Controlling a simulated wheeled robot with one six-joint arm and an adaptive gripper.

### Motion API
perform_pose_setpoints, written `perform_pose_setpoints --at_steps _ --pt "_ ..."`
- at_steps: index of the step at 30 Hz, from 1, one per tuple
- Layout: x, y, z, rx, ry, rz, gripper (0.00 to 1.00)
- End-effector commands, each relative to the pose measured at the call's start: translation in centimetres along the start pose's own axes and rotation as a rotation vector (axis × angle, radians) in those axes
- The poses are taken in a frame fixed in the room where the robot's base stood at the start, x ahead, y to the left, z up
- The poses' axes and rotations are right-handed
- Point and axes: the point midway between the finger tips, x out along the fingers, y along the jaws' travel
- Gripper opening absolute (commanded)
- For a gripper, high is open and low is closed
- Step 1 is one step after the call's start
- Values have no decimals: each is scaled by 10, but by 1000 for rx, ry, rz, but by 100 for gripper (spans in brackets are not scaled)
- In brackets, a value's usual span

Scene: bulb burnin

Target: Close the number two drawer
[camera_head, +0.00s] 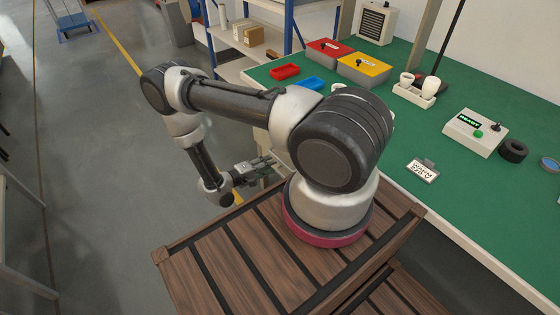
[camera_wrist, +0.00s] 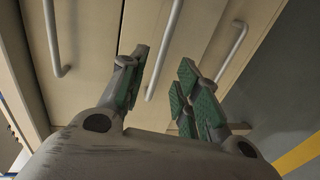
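In the wrist view, beige drawer fronts carry grey bar handles: a left handle (camera_wrist: 52,42), a middle handle (camera_wrist: 166,50) and a right handle (camera_wrist: 234,52). No number shows on them, so I cannot tell which drawer is number two or how far any stands out. My gripper (camera_wrist: 163,78) is open, with its green-padded fingers apart. The middle handle appears between the fingertips in the picture; I cannot tell whether they touch it. In the head view my gripper (camera_head: 266,166) is beside the left edge of the green-topped bench, and the drawers are hidden.
The green bench (camera_head: 455,205) holds a red-lidded box (camera_head: 322,52), a yellow-lidded box (camera_head: 364,69), a red tray (camera_head: 285,72), a blue tray (camera_head: 312,84) and a control box (camera_head: 474,134). Grey floor (camera_head: 95,190) is clear left of my arm.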

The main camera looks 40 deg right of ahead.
Motion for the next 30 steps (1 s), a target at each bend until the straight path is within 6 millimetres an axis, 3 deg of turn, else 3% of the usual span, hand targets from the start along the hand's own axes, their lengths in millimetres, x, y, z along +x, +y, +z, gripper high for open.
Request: perform_pose_setpoints --at_steps 10,22,27,30 --pt "56 0 1 -3 -4 1 32" --pt "66 0 0 -4 0 1 32" --pt "66 0 0 -4 0 1 1" --pt "66 0 0 -4 0 1 0"
